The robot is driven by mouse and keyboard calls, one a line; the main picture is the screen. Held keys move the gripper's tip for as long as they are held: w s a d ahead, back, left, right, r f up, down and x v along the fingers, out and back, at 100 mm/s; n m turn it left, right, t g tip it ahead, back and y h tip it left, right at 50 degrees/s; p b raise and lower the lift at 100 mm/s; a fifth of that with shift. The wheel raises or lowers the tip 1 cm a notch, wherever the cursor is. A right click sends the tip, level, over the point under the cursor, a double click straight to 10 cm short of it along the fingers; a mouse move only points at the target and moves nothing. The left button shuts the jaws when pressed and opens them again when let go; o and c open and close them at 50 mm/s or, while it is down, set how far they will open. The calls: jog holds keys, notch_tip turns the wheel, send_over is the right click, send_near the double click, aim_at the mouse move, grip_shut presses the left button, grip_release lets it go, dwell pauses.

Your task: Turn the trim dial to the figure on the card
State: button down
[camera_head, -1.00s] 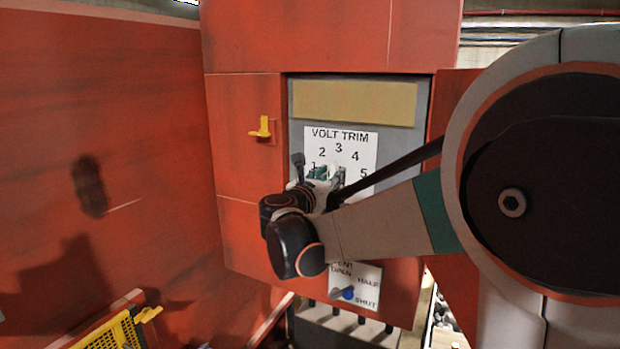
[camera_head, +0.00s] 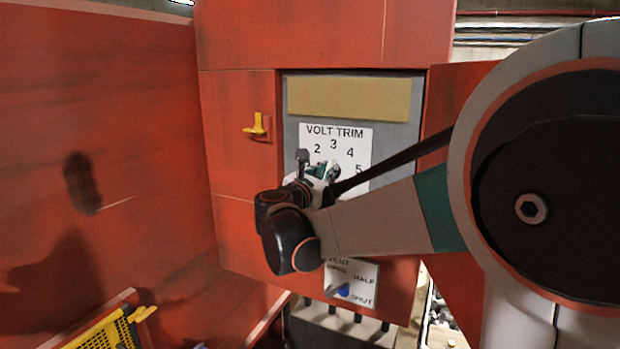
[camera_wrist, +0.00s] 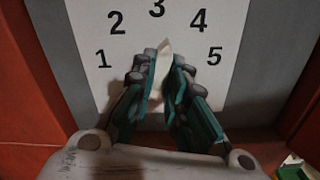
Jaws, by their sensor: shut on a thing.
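The white VOLT TRIM plate (camera_head: 348,136) with figures 1 to 5 is on a grey panel, and it also shows in the wrist view (camera_wrist: 135,44). My gripper (camera_head: 322,168) is in front of its lower part. In the wrist view my gripper (camera_wrist: 162,72) is shut on the trim dial (camera_wrist: 164,58), a pale pointed knob between the fingertips. Its tip points up and slightly right, nearest 3, on the side toward 4. The fingers hide the rest of the dial. I cannot make out a card with a figure.
A blank yellowish panel (camera_head: 349,100) is above the plate. A yellow latch (camera_head: 256,125) is on the red door to the left. Below my wrist is a VENT plate (camera_head: 362,284) with a blue knob (camera_head: 343,290). A red wall (camera_head: 110,130) stands at left.

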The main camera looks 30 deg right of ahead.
jog(key=m+b, duration=0.1)
jog(key=m, duration=0.3)
jog(key=shift+s+f+m, duration=0.1)
jog(key=shift+m, duration=0.2)
jog(key=shift+d, duration=0.1)
dwell(0.4)
jog(key=c, duration=1.6)
grip_release()
jog(key=v, duration=1.2)
jog(key=shift+s, duration=0.15)
